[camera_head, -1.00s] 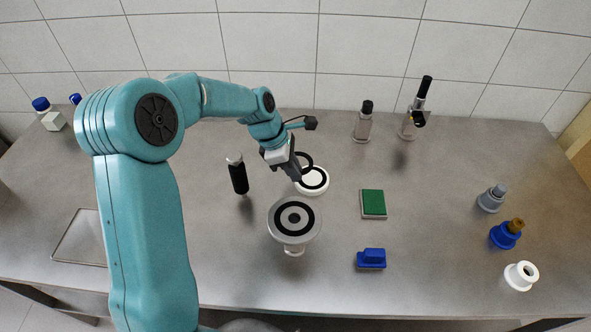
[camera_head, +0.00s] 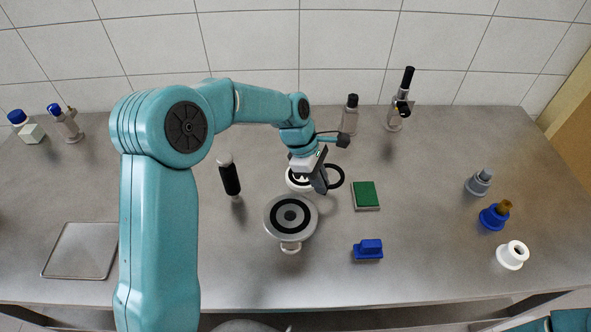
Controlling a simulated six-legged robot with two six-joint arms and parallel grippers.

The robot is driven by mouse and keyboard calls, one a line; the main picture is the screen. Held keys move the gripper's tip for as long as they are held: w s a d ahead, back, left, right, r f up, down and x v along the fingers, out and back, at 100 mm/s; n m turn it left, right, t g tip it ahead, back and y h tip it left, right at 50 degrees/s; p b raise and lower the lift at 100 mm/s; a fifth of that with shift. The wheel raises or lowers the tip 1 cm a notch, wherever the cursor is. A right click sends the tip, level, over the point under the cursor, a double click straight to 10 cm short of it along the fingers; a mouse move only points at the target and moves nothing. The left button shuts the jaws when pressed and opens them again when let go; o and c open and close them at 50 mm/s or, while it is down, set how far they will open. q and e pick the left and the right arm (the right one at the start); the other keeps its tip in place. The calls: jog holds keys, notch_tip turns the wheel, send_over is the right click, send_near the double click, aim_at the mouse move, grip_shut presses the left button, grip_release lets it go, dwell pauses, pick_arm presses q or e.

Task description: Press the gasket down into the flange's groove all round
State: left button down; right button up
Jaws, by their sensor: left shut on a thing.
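My left gripper (camera_head: 322,184) is shut on a thin black ring (camera_head: 342,182), which looks like the gasket. The ring sticks out to the right of the fingers, apparently above the bench. A white round piece (camera_head: 291,183) with a dark ring on top is beside and partly behind the gripper, which hides its right part. In front stands a grey round flange-like piece (camera_head: 271,220) with a dark ring around a dark centre, on a pale foot. I cannot tell whether its dark ring is a groove or a seal. My right gripper is not in view.
A black-handled tool (camera_head: 230,179) stands left of the gripper. A green-topped block (camera_head: 366,195) and a blue block (camera_head: 369,249) lie to the right. Several fittings, including a white one (camera_head: 512,255), line the right side. A shallow tray (camera_head: 82,250) lies at left.

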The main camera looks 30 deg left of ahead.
pick_arm(q)
jog(key=shift+s+d+r+m+g+y, duration=0.25)
jog(key=shift+s+m+g+y, duration=0.55)
jog(key=shift+m, duration=2.5)
jog(key=shift+s+d+r+m+g+y, duration=0.1)
jog(key=shift+s+d+m+g+y, duration=0.5)
jog(key=shift+m, duration=2.7)
jog(key=shift+s+d+r+m+g+y, duration=0.15)
jog(key=shift+s+m+g+y, duration=0.8)
jog(key=shift+m, duration=2.35)
